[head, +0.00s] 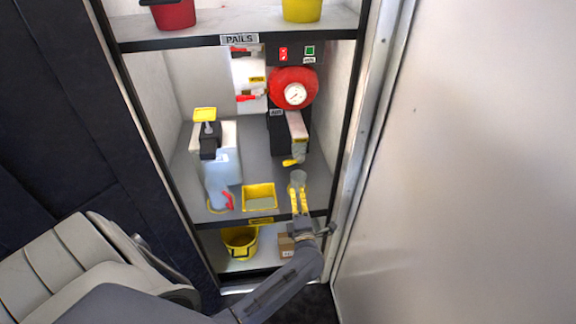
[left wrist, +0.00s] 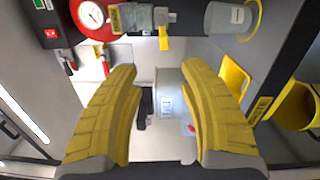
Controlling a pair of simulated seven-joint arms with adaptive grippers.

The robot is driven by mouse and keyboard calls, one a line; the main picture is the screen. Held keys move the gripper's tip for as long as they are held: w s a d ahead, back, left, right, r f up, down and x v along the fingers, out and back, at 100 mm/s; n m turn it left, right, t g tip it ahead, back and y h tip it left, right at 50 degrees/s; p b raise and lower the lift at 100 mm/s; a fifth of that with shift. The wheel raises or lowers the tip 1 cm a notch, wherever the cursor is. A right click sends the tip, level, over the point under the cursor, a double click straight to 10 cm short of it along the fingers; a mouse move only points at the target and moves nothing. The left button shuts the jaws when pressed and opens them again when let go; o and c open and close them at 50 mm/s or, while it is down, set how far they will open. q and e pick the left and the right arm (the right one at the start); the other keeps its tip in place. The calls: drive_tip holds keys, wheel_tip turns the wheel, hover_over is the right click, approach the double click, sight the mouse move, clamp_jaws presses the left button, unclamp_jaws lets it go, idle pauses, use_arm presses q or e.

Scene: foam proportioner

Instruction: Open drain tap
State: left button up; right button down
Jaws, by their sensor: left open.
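The drain tap (head: 298,150) is a grey valve at the front of the red gauge unit. Its yellow lever (head: 291,162) points left in the head view. In the left wrist view the tap (left wrist: 145,18) is at the top, and its yellow lever (left wrist: 164,41) shows just beyond the gap between my fingertips. My left gripper (head: 298,190) is open and empty, its yellow fingers apart. It is in front of and below the lever, not touching it as far as I can see. A grey cup (head: 298,177) stands below the tap, partly hidden by the fingers. My right gripper is not in view.
Red-handled valves (head: 246,96) are on the back wall. A white canister (head: 226,165), a jug with a red handle (head: 219,198) and a yellow tray (head: 259,194) stand left on the shelf. A yellow bucket (head: 240,241) is below. The cabinet's right post (head: 352,130) is close to my gripper.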

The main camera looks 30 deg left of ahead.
sight(288, 164)
use_arm(q)
drive_tip(key=shift+n+g, duration=0.3)
drive_tip(key=shift+n, duration=0.1)
drive_tip(key=x, duration=1.1)
drive_tip(key=a+x, duration=0.1)
drive_tip(key=x, duration=0.5)
drive_tip(key=shift+s+a, duration=0.15)
drive_tip(key=shift+s, duration=0.05)
drive_tip(key=shift+c, duration=0.2)
clamp_jaws()
